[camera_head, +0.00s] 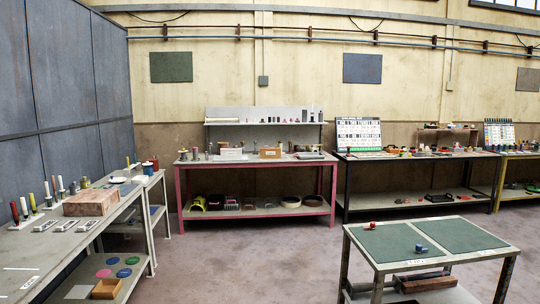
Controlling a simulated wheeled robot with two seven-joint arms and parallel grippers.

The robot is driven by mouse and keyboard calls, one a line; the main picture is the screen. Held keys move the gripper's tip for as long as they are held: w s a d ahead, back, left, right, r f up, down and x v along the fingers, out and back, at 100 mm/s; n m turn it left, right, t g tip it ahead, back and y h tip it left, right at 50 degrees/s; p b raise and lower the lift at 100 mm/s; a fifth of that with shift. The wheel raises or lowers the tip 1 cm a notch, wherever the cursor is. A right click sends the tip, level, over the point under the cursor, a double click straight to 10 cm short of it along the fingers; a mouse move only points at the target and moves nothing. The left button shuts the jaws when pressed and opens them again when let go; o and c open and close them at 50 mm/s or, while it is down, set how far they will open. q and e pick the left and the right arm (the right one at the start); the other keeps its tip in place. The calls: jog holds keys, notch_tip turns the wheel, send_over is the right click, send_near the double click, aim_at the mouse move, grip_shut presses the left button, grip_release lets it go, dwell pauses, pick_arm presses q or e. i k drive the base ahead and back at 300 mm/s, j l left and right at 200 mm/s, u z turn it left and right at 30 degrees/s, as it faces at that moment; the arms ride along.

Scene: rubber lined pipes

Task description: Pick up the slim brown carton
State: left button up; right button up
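Neither of my grippers shows in the head view. Several brown boxes are in sight, and I cannot tell which is the slim brown carton. A mottled reddish-brown box (91,202) lies on the left bench. A small tan box (270,153) sits on top of the red-legged table at the back. An open-looking orange-brown box (107,289) is on the left bench's lower shelf. A long, low brown item (426,281) lies on the shelf under the near right table.
The left grey bench (25,262) also holds upright coloured sticks and small grey blocks. The near table (440,230) has green mats, a red item (371,225) and a blue block (421,248). A black-legged table (415,156) stands behind. Open floor (250,260) lies between benches.

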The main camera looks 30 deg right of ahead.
aim_at(265, 153)
jog(key=i+l+z, duration=0.3)
jog(key=i+l, duration=0.15)
jog(key=i+l+z, duration=0.3)
jog(key=i, duration=0.35)
jog(key=i+l+z, duration=0.1)
jog(key=i+z, duration=0.15)
jog(key=i, duration=0.35)
jog(key=i+z, duration=0.3)
jog(key=i, duration=0.3)
jog(key=i+l, duration=0.1)
jog(key=i, duration=3.65)
jog(key=i+u, duration=0.15)
jog(key=i, duration=0.4)
jog(key=i+l+u, duration=0.15)
jog(key=i, duration=0.35)
